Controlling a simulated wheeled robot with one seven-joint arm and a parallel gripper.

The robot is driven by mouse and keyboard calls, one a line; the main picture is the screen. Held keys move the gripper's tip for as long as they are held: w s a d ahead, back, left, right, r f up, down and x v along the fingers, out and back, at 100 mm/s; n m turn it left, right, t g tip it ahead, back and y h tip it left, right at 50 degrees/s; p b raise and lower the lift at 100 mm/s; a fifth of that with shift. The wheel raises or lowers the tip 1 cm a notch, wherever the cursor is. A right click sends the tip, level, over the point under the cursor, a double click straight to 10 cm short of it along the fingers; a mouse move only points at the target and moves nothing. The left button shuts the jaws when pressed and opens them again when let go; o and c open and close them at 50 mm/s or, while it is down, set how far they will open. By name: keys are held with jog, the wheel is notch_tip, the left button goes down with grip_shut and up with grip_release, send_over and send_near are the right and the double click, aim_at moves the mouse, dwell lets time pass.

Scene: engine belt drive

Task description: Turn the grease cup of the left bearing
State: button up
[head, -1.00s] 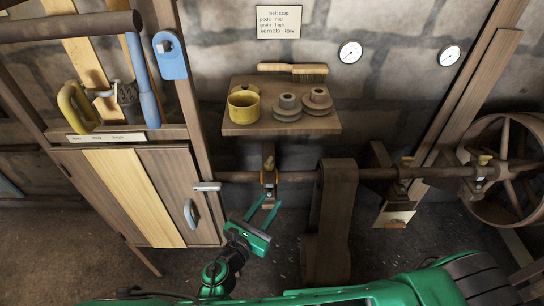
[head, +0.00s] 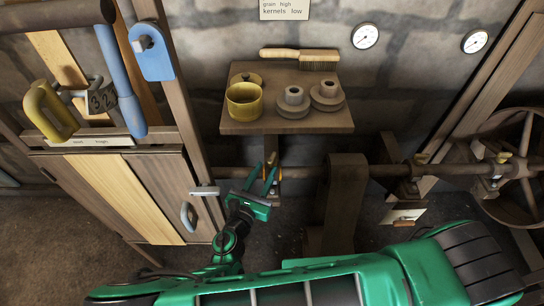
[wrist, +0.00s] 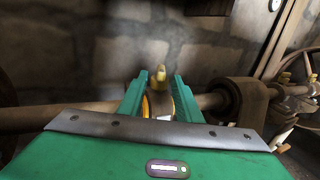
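The left bearing (wrist: 160,104) sits on the horizontal shaft, with orange-yellow showing at its sides. Its grease cup (wrist: 160,74), a small brass-yellow knob, stands upright on top in the wrist view. My gripper (wrist: 157,88) is open, one green finger to each side of the bearing and cup as seen from the wrist. The fingers look apart from the cup; how far they reach along it I cannot tell. In the head view my gripper (head: 267,168) covers much of the left bearing, below the small shelf.
Above the bearing, a wooden shelf (head: 290,126) carries a yellow pot (head: 244,101), grey stepped pulleys and a brush (head: 300,57). A belt (head: 345,195) hangs over the shaft to the right. Another bearing (head: 412,178) stands farther right; a cabinet (head: 125,195) is left.

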aim_at(269, 164)
jog(key=x, duration=0.6)
jog(key=shift+w+d, duration=0.1)
jog(key=shift+w, duration=0.1)
jog(key=c, duration=0.7)
